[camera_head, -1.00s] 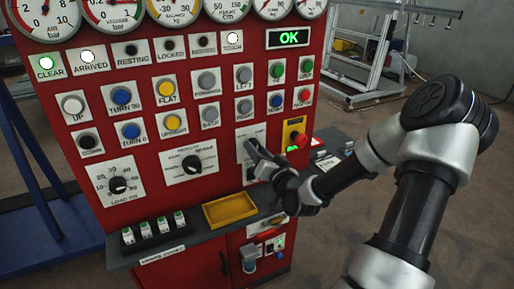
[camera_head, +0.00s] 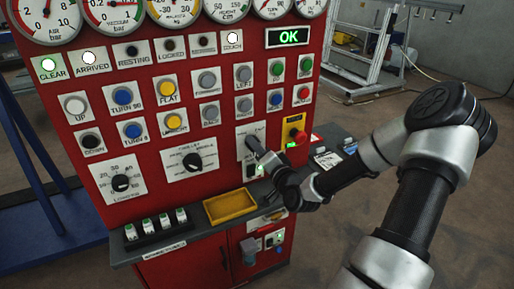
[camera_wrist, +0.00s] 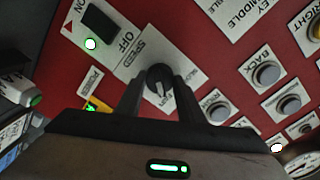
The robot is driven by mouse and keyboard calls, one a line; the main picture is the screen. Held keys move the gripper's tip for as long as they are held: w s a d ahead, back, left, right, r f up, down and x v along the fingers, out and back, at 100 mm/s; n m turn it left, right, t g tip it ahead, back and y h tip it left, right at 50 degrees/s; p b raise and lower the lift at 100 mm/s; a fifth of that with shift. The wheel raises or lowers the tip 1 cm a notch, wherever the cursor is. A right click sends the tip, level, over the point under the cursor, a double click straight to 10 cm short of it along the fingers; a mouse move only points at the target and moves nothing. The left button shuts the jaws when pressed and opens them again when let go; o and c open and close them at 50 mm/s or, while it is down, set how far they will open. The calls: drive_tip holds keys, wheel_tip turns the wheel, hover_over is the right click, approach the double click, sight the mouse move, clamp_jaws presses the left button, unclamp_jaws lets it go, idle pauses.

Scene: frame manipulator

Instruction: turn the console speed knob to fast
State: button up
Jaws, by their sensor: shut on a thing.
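The speed knob (camera_wrist: 159,78) is a black round knob with a pale pointer line, on a white plate marked SPEED on the red console. In the wrist view the two fingers of my gripper (camera_wrist: 160,92) stand on either side of it, shut on it. In the head view my gripper (camera_head: 256,150) reaches the speed plate (camera_head: 246,130) from the lower right. My gripper hides most of the knob there, and I cannot read its setting.
The red console (camera_head: 220,170) carries several buttons, gauges and a green OK display (camera_head: 288,37). A yellow tray (camera_head: 230,207) sits on the ledge below.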

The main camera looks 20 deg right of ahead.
drive_tip(key=o, duration=1.1)
drive_tip(key=shift+c, duration=0.2)
drive_tip(key=shift+s, duration=0.1)
drive_tip(key=s+p, duration=0.7)
drive_tip(key=s, duration=1)
drive_tip(key=shift+s+d+r, duration=0.15)
drive_tip(key=shift+r, duration=0.2)
